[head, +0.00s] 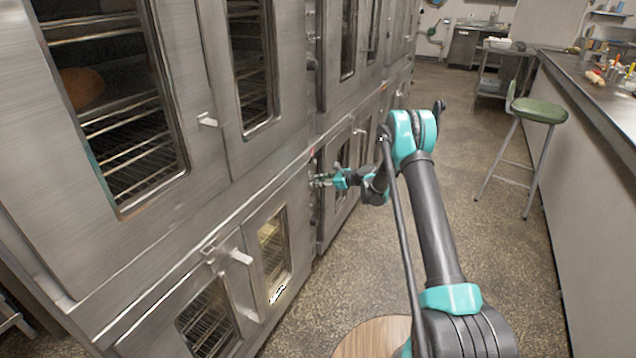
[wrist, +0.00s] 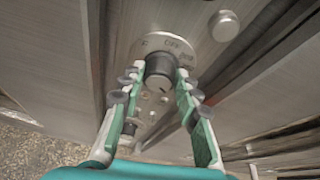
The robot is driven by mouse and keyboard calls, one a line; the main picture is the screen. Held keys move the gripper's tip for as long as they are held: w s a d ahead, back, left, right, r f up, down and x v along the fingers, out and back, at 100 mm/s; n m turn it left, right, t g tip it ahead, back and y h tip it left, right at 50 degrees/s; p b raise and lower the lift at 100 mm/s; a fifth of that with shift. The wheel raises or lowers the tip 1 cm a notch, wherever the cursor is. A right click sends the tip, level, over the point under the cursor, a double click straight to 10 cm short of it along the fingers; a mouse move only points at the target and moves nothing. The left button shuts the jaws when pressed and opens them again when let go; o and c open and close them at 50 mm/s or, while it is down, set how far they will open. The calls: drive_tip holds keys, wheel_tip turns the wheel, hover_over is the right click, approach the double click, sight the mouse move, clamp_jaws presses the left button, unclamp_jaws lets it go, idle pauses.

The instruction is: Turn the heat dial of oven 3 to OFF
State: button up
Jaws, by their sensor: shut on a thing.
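The heat dial (wrist: 158,72) is a dark round knob on a pale round plate with printed markings, in the upper middle of the wrist view. Lettering on the plate looks like OFF near the top, but it is blurred. My gripper (wrist: 161,82) has one finger on each side of the dial and is shut on it. In the head view my gripper (head: 322,181) reaches the narrow control strip between the lower oven doors. The dial itself is too small to make out there. The oven number is not readable.
Steel ovens with glass doors line the left side, and a door handle (head: 240,257) juts out near the lower doors. A round silver button (wrist: 225,25) sits beside the dial plate. A green stool (head: 538,110) stands by the counter (head: 590,100) at right. The aisle floor between is clear.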

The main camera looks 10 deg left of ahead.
drive_tip(key=n+t+y, duration=0.1)
drive_tip(key=n+t, duration=0.1)
drive_tip(key=n, duration=0.5)
drive_tip(key=n+t+y, duration=0.1)
drive_tip(key=n+t, duration=0.2)
drive_tip(key=n, duration=0.4)
drive_tip(key=f+n+t+y, duration=0.1)
drive_tip(key=n+t, duration=0.2)
drive_tip(key=n, duration=0.4)
drive_tip(key=shift+s+f+n+y, duration=0.1)
drive_tip(key=shift+s+n+y, duration=0.2)
drive_tip(key=shift+y, duration=0.1)
idle(0.4)
drive_tip(key=o, duration=1.2)
drive_tip(key=shift+c, duration=0.2)
